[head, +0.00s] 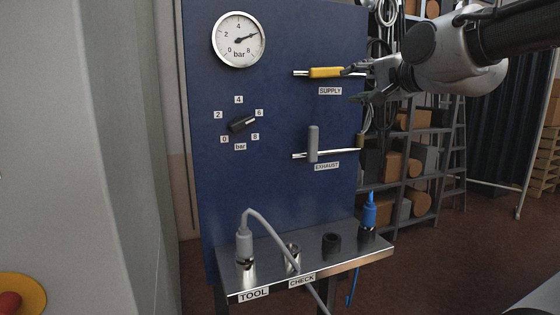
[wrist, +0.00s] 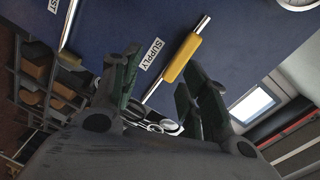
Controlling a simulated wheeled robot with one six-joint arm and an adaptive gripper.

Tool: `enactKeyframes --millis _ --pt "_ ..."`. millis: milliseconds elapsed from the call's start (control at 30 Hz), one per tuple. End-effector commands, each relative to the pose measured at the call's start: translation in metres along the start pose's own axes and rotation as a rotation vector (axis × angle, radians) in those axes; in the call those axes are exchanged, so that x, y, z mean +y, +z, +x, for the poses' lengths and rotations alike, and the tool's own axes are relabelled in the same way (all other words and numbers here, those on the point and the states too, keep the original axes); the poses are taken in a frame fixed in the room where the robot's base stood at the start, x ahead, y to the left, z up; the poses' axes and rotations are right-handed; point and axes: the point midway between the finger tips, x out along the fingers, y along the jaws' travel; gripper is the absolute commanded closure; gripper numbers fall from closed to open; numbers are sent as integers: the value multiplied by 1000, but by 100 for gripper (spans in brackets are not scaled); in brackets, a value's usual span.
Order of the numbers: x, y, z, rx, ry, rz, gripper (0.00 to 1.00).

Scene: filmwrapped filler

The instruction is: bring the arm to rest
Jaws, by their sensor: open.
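My gripper (head: 358,84) is open in front of the blue panel, at the right end of the yellow SUPPLY handle (head: 325,72). In the wrist view the two fingers of my gripper (wrist: 160,90) stand apart with nothing held between them. The yellow handle (wrist: 182,57) lies beyond the fingertips there, along its metal pipe. Whether a fingertip touches the handle or pipe I cannot tell. My arm reaches in from the upper right of the head view.
The blue panel (head: 280,110) bears a gauge (head: 238,40), a black knob (head: 242,123) and an upright grey EXHAUST handle (head: 313,143). A metal shelf (head: 320,270) below holds a grey hose plug (head: 244,242) and a blue plug (head: 369,212). Racks with boxes stand behind right.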

Motion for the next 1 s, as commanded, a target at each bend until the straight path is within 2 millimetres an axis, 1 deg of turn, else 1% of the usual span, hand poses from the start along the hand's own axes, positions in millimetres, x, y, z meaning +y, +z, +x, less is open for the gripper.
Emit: enactKeyframes --millis 33,67,100,167,200,267,300,367,400,433,500,533,600,733,1000 --pt "25 12 -1 -51 87 -122 55" --pt "46 21 -4 -98 154 -220 55" --pt "74 32 -13 -174 243 -360 55" --pt "119 42 -36 -295 374 -557 55" --pt "148 44 -55 -378 453 -669 55" --pt "186 46 -88 -506 559 -810 55" --pt "208 45 -111 -587 621 -880 55" --pt "236 43 -145 -695 701 -952 55" --pt "250 41 -167 -754 748 -980 55" --pt "260 40 -182 -788 780 -988 55" --pt "276 34 -211 -806 850 -963 55" --pt "279 31 -217 -789 867 -949 55" --pt "280 25 -223 -750 882 -928 55" --pt "280 20 -227 -726 893 -911 55" --pt "280 20 -226 -725 892 -910 55"
